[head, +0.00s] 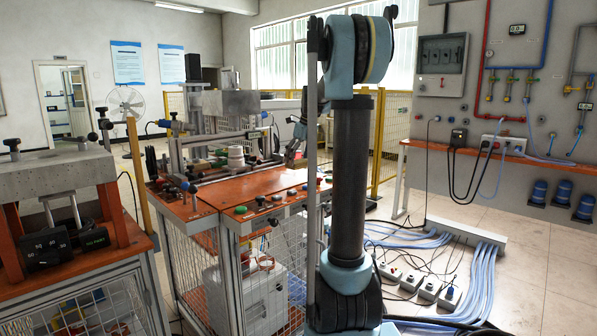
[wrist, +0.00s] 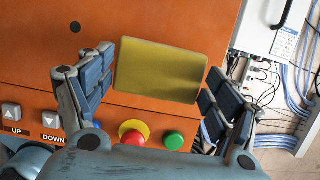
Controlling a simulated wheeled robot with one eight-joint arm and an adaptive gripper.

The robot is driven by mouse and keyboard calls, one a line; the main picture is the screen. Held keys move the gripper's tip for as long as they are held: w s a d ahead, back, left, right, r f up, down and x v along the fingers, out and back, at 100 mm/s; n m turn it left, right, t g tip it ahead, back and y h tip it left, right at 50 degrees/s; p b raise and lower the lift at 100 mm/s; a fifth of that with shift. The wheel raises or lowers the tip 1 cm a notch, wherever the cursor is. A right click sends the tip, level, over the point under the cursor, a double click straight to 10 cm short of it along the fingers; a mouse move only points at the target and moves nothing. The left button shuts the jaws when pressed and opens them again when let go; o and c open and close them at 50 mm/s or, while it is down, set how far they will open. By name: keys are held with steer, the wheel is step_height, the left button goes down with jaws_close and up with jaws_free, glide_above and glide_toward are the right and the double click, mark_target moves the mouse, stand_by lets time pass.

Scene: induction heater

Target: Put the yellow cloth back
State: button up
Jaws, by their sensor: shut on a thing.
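The yellow cloth (wrist: 160,82) shows in the wrist view as a flat, stiff-looking rectangle, slightly tilted, over an orange surface. My gripper (wrist: 156,64) has its blue-padded fingers at the left and right edges of the cloth and is shut on it. Whether the cloth also touches the orange surface, I cannot tell. In the head view my gripper (head: 292,154) is over the orange bench, partly behind my own arm, and the cloth cannot be made out there.
The orange bench (head: 262,190) carries a red button (wrist: 133,138), a green button (wrist: 173,140) and UP/DOWN buttons (wrist: 50,120) along its front. A stack of pale rings (head: 236,157) stands on it. Cables and a power strip (head: 466,236) lie on the floor at right.

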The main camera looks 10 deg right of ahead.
mark_target(301, 161)
step_height(301, 161, down, 4)
steer(key=shift+d+f, duration=0.1)
steer(key=shift+s, duration=0.1)
steer(key=shift+c, duration=0.4)
steer(key=o, duration=1.1)
